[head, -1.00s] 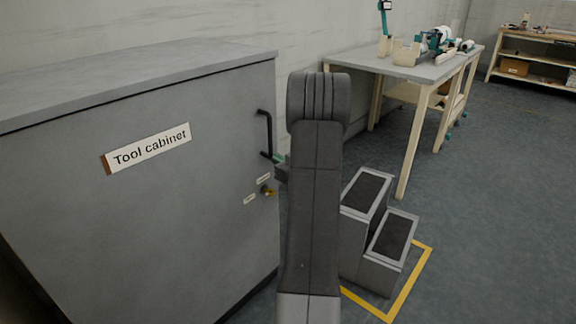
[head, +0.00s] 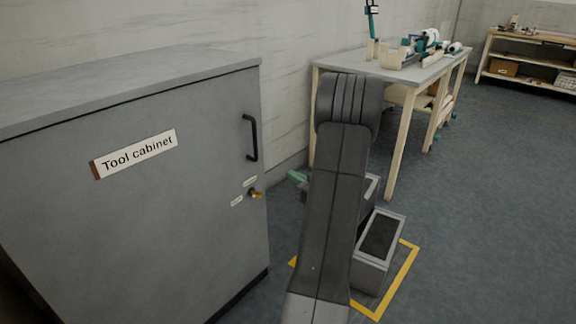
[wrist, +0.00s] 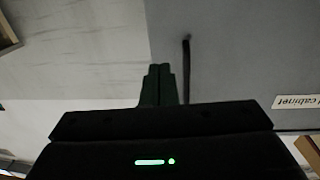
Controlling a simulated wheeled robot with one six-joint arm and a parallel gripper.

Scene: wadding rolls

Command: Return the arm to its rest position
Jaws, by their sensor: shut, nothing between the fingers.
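My arm (head: 335,200) rises in the middle of the head view, its dark links bent at the top. My gripper shows only partly in the head view, as a teal tip (head: 297,177) left of the arm, right of the cabinet and apart from it. The rest is hidden behind the arm. In the wrist view the fingers of my gripper (wrist: 158,72) are together with nothing between them. The grey tool cabinet (head: 140,220) stands on the left with its door shut. Its black handle (head: 252,138) is also in the wrist view (wrist: 186,70).
A key (head: 255,194) sits in the cabinet lock. A workbench (head: 395,72) with equipment stands behind, and a shelf unit (head: 530,62) farther back. The floor (head: 480,220) at right is clear.

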